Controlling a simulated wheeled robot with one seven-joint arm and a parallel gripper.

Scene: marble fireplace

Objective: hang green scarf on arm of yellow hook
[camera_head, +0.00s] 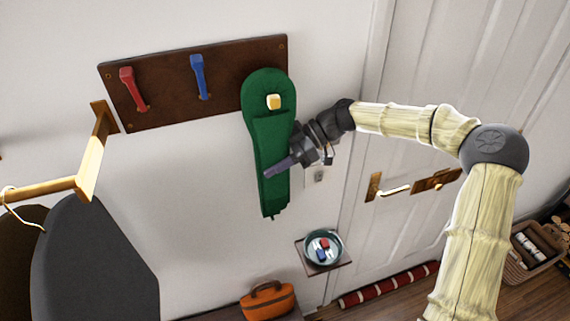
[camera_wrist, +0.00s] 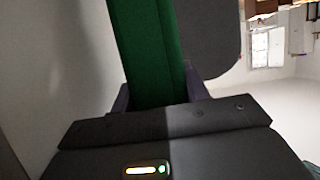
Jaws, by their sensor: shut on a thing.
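The green scarf (camera_head: 268,150) hangs down in front of the right end of the dark wooden board. The yellow hook (camera_head: 273,101) shows its tip through the opening of the scarf's top loop, so the loop lies around it. My gripper (camera_head: 283,170) is at the lower middle of the scarf, reaching in from the right, and is shut on it. In the wrist view the scarf (camera_wrist: 153,50) runs up from between the fingers (camera_wrist: 158,98). The rest of the yellow hook is hidden behind the scarf.
A red hook (camera_head: 132,90) and a blue hook (camera_head: 198,77) are on the board (camera_head: 165,85) to the left. A bowl (camera_head: 323,247) on a small shelf and an orange bag (camera_head: 268,301) are below. A white door (camera_head: 440,70) with a handle is at right.

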